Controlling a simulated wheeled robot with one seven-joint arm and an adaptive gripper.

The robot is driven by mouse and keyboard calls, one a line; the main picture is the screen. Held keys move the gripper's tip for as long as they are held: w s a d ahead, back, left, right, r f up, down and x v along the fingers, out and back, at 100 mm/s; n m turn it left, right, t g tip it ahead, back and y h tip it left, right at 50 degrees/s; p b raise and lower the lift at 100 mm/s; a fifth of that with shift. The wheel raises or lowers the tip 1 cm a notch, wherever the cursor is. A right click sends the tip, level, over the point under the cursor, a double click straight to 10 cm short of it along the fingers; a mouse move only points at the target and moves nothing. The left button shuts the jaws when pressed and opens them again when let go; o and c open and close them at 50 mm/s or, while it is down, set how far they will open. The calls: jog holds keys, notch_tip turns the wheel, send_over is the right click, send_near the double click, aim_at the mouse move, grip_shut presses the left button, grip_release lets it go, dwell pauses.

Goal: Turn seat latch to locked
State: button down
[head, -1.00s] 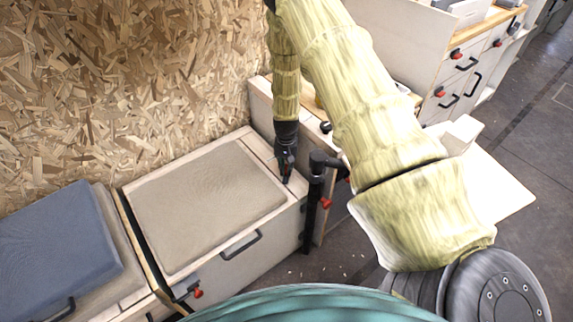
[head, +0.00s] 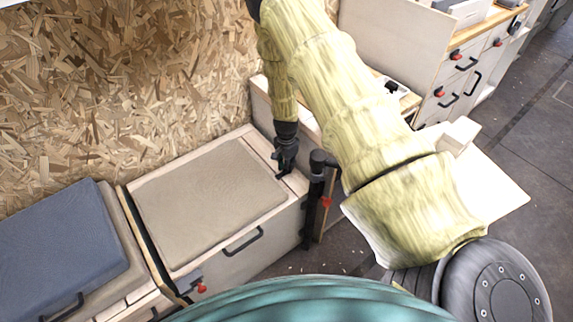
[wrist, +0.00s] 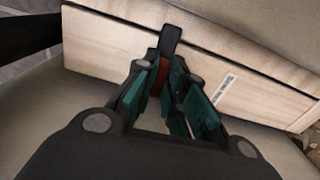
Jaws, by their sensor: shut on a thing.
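The seat latch (wrist: 170,40) is a black lever with a red part, on a pale wooden strip beside the seat cushion. In the wrist view my gripper (wrist: 161,80) has its green-padded fingers closed around the red part, and the black end sticks out beyond the fingertips. In the head view my gripper (head: 284,165) points down at the right end of the beige-cushioned seat box (head: 262,262). There the gripper hides most of the latch. A small pale label (wrist: 223,88) is on the wood right of the fingers. I cannot read it.
A blue cushion (head: 60,240) lies at the left. A chipboard wall (head: 120,90) rises behind. Cabinets (head: 455,80) with black handles stand at the back right.

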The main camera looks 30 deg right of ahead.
jog(key=shift+m, duration=0.3)
dwell(0.4)
jog(key=c, duration=1.5)
grip_release()
jog(key=shift+r, duration=0.1)
notch_tip(320, 180, up, 12)
jog(key=shift+f, duration=0.1)
jog(key=s+a+f+n+h+p, duration=0.1)
jog(key=s+a+f+n, duration=0.2)
jog(key=s, duration=0.4)
jog(key=s+a+f+n+p, duration=0.2)
jog(key=s+a+f+n, duration=0.1)
jog(key=s, duration=0.5)
jog(key=s+a+f+n+h+p, duration=0.1)
jog(key=s+a+f+n, duration=0.2)
jog(key=s, duration=0.4)
jog(key=s+a+r+n+p, duration=0.1)
jog(key=s+a+n, duration=0.1)
jog(key=s, duration=0.4)
jog(key=s+a+r+n+y+p, duration=0.1)
jog(key=s+a+n, duration=0.2)
jog(key=s+a, duration=0.2)
jog(key=s+a+r+n+y, duration=0.1)
jog(key=s+a+n, duration=0.1)
jog(key=s, duration=0.4)
jog(key=shift+s+a+n+p, duration=0.3)
jog(key=shift+a+n+p, duration=0.1)
jog(key=shift+a, duration=0.5)
